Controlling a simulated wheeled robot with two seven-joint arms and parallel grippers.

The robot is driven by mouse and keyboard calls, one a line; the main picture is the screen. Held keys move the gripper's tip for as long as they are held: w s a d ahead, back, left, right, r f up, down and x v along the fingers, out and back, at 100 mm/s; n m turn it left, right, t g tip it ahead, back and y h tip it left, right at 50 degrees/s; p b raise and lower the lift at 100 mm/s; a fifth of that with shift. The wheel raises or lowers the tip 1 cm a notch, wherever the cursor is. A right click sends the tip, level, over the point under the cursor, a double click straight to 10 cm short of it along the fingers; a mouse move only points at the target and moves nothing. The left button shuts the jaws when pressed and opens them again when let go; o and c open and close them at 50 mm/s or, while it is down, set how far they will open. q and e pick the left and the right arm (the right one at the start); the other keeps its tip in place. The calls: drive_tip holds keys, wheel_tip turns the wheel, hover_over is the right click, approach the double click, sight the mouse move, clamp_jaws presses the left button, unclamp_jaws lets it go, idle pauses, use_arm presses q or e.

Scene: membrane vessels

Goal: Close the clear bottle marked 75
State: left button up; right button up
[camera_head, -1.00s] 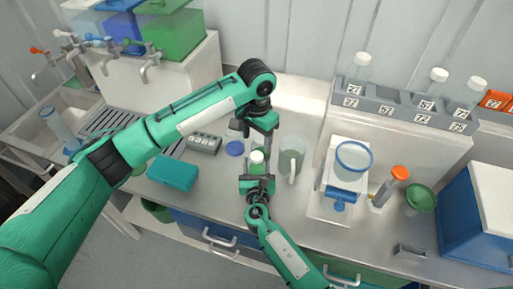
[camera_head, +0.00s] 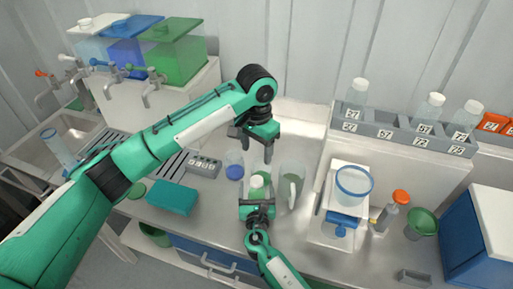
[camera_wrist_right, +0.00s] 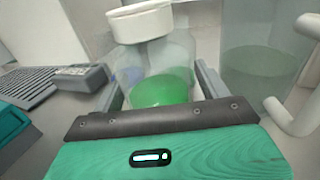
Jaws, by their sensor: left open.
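A clear bottle (camera_head: 257,194) with green liquid stands on the bench, a white cap (camera_head: 257,181) on its mouth. In the right wrist view the bottle (camera_wrist_right: 160,82) fills the middle, and its cap (camera_wrist_right: 140,22) looks slightly tilted; I cannot tell if it is fully seated. No number is readable on this bottle. My right gripper (camera_head: 257,204) has its fingers on both sides of the bottle body, shut on it. My left gripper (camera_head: 252,146) is open and empty, above the cap and apart from it.
A glass jug (camera_head: 290,182) stands close right of the bottle, and a beaker (camera_head: 234,168) close left. A rack (camera_head: 390,132) behind right holds several capped bottles. A balance-like device (camera_head: 335,228) bearing a blue-rimmed dish stands right. A teal box (camera_head: 172,197) lies left.

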drive_tip(key=s+b, duration=0.2)
drive_tip(key=s, duration=1)
drive_tip(key=shift+s+d+f+b, duration=0.1)
drive_tip(key=shift+d+b, duration=0.05)
drive_tip(key=shift+b, duration=0.25)
drive_tip(key=shift+s, duration=0.8)
